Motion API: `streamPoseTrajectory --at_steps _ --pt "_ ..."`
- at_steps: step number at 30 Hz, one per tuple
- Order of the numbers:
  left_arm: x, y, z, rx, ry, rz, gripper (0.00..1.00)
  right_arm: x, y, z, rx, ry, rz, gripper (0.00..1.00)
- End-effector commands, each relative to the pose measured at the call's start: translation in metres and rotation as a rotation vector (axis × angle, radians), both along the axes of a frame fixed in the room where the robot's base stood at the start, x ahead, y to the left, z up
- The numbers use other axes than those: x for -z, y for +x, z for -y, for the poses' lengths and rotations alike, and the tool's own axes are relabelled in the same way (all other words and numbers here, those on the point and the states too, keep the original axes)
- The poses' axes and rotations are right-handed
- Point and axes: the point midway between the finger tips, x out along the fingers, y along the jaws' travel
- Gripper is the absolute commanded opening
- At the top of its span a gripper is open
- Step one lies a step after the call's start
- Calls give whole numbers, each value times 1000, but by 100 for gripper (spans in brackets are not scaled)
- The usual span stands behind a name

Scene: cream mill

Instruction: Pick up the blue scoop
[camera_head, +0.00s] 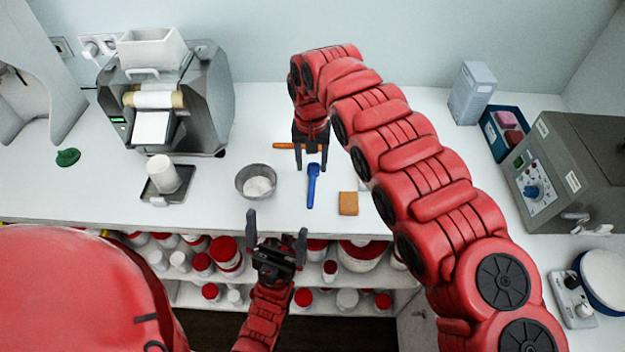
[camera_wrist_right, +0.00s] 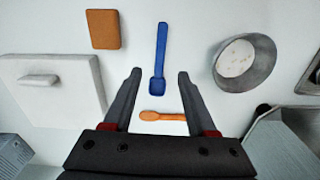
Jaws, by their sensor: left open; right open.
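The blue scoop (camera_head: 313,186) lies on the white counter, right of the metal bowl, its handle toward the counter's front edge. My right gripper (camera_head: 311,167) is open above the counter at the scoop's far end. In the right wrist view the blue scoop (camera_wrist_right: 159,58) shows ahead, with its bowl end between the tips of my open right gripper (camera_wrist_right: 160,75). Nothing is held. My left gripper (camera_head: 277,222) is open and empty, in front of the counter edge, lower left of the scoop.
An orange spoon (camera_wrist_right: 163,116) lies beyond the scoop. A metal bowl (camera_head: 256,182) with white contents stands left, a brown block (camera_head: 348,203) right. A scale with a white container (camera_head: 163,175) stands farther left. Shelves of red-lidded jars (camera_head: 226,254) are below the counter.

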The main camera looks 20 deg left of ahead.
Motion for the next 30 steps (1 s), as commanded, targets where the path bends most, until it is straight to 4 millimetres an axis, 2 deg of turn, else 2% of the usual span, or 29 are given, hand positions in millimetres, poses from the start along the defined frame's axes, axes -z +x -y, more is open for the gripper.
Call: streamPoseTrajectory --at_steps 1,6,14,19,21,25,30 --pt "-9 0 0 0 0 0 100 8 -2 0 0 0 -6 57" --pt "-15 0 0 0 0 0 100 33 -1 -1 0 1 -2 57" --pt "-25 0 0 0 0 0 100 47 0 -2 -2 4 0 57" --pt "-35 0 0 0 0 0 100 68 0 -2 -2 2 1 57" --pt "-31 0 0 0 0 0 100 80 0 -3 -2 4 0 57" --pt "-31 0 0 0 0 0 100 89 1 -1 -1 3 1 57" --pt "-31 0 0 0 0 0 100 91 2 -1 0 2 1 57"
